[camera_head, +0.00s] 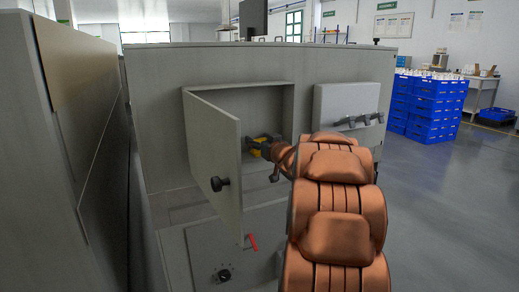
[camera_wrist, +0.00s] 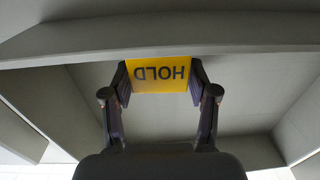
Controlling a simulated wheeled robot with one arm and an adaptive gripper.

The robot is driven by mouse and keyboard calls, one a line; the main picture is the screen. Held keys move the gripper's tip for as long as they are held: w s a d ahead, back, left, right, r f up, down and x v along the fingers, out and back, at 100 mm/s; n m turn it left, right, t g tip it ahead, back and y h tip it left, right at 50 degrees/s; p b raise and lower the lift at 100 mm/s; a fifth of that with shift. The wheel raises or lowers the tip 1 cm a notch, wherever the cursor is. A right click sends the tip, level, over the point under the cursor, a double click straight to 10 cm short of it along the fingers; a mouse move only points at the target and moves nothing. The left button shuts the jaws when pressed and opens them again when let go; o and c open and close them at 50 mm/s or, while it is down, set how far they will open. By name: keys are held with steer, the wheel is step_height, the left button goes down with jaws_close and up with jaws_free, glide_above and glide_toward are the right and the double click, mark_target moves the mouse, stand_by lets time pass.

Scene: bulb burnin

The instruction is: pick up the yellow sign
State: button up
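The yellow sign (camera_wrist: 158,74) shows in the wrist view with the word HOLD upside down. In the head view my gripper (camera_head: 262,146) is inside the compartment, partly hidden by my copper-coloured arm.
The grey cabinet (camera_head: 160,95) has an open door (camera_head: 214,150) with a black knob, swung out left of my arm. A panel with a dark handle (camera_head: 345,98) is on the right. A red lever (camera_head: 252,242) is below. Blue crates (camera_head: 430,105) stand at the right, with clear floor nearby.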

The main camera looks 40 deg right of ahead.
steer(key=c, duration=0.7)
steer(key=shift+r, duration=0.1)
